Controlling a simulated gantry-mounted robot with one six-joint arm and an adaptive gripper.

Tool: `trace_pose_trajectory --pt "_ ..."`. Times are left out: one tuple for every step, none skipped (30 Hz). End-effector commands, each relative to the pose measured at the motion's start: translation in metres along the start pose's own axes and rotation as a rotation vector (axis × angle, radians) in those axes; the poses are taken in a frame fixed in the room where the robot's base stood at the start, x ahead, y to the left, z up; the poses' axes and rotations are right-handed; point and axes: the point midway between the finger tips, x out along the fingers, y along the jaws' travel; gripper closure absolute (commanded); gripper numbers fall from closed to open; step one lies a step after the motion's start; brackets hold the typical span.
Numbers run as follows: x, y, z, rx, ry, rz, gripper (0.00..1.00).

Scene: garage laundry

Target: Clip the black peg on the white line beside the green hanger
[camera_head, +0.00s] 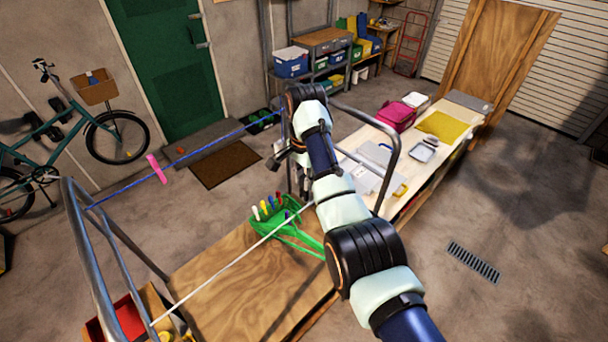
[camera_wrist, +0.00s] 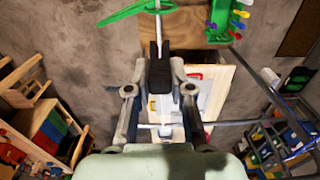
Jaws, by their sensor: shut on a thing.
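My gripper (camera_wrist: 162,88) is shut on the black peg (camera_wrist: 159,62), whose tips point toward the top of the wrist view. The white line (camera_wrist: 158,28) runs up that view directly in line with the peg; I cannot tell whether the peg's jaws are around it or only above it. The green hanger (camera_wrist: 137,10) is at the top, at the line and a little beyond the peg tips. In the head view, the white line (camera_head: 235,257) slopes up to the right and the green hanger (camera_head: 308,245) shows partly behind my arm. The peg is not discernible there.
A green basket (camera_head: 268,228) with several coloured pegs is by the wooden tabletop (camera_head: 235,290). A blue line (camera_head: 205,145) with a pink peg (camera_head: 156,168) runs behind. Metal rails (camera_head: 88,260) stand at left. A long table (camera_head: 400,150) with trays is at right.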

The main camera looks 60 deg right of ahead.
Motion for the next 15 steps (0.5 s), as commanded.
trace_pose_trajectory --pt "0.003 0.0 0.0 0.0 -0.001 0.001 1.0" --pt "0.005 0.0 0.0 0.0 -0.001 0.001 1.0" --pt "0.007 0.0 0.0 0.0 -0.001 0.002 1.0" --pt "0.009 0.001 0.0 0.0 -0.001 0.002 1.0" --pt "0.01 0.001 0.0 0.0 -0.001 0.002 1.0" --pt "0.012 0.0 0.0 0.0 -0.001 0.001 1.0" --pt "0.014 0.0 0.0 0.0 -0.001 0.001 1.0" --pt "0.015 0.0 0.0 0.0 0.0 0.001 1.0" --pt "0.017 0.0 0.0 0.0 0.0 0.001 1.0" --pt "0.018 0.0 0.0 0.0 0.0 0.001 1.0" --pt "0.02 0.0 0.0 0.0 0.0 0.001 1.0" --pt "0.022 0.0 0.0 0.0 0.0 0.001 1.0" --pt "0.023 0.0 0.0 0.0 0.0 0.001 1.0" --pt "0.025 0.0 0.0 0.0 0.0 0.001 1.0" --pt "0.027 0.001 0.0 0.0 -0.001 0.001 1.0"
